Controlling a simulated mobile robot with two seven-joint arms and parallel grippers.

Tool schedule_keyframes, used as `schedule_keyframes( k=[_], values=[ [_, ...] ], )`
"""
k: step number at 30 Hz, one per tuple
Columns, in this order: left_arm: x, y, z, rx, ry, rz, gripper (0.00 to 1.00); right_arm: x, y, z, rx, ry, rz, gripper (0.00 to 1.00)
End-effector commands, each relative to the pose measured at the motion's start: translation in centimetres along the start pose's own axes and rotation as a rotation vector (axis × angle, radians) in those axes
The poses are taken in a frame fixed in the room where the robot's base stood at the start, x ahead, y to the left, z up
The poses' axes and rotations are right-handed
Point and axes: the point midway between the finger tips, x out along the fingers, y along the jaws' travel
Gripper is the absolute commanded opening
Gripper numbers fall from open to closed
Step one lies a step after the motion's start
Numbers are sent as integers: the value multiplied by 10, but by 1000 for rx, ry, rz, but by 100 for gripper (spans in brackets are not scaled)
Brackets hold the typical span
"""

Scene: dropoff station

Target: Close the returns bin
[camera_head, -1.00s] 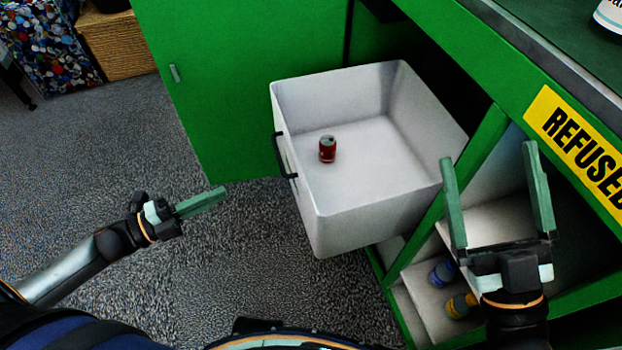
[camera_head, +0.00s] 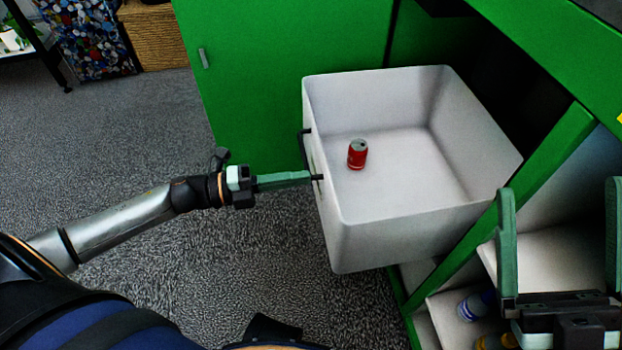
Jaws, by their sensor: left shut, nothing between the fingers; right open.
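The returns bin (camera_head: 385,235) is a white open-topped drawer pulled out of the green station. A red can (camera_head: 357,154) stands inside it near its front wall. The bin's dark handle (camera_head: 304,133) is on its left-facing front, partly hidden by my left gripper. My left gripper (camera_head: 308,177) is shut and empty, with its fingertips at the handle and bin front; I cannot tell whether they touch. My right gripper (camera_head: 558,200) is open and empty at the lower right, in front of the shelves.
A green cabinet door (camera_head: 270,60) stands behind the bin. Shelves to the right hold a blue-capped bottle (camera_head: 474,306) and a yellow item (camera_head: 494,342). The grey carpet (camera_head: 250,260) left of the bin is clear. A wicker box (camera_head: 152,35) stands at the back left.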

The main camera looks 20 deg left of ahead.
Motion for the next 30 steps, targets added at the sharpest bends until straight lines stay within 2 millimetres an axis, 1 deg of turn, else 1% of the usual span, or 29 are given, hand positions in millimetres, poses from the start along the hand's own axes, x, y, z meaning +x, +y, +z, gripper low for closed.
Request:
schedule_keyframes(
  k=[1,3,7,12,23,26,30],
  values=[
    [8,1,0,2,2,-3,0,-3,-2,4,-1,-2,-1,100],
    [16,1,0,2,2,-3,0,-5,-3,5,-4,-3,-3,100],
    [26,1,0,1,1,-2,0,-6,-4,7,-6,-5,-4,100],
    [31,0,0,0,-1,1,0,-7,-4,8,-6,-7,-5,100],
    [31,0,0,-1,0,0,0,-6,-4,8,-5,-8,-4,100],
    [35,-1,-2,-1,1,-1,0,-5,-4,6,-4,-8,-3,100],
    [49,-3,-9,-2,1,-3,0,-1,-2,2,0,-7,-1,100]
  ],
)
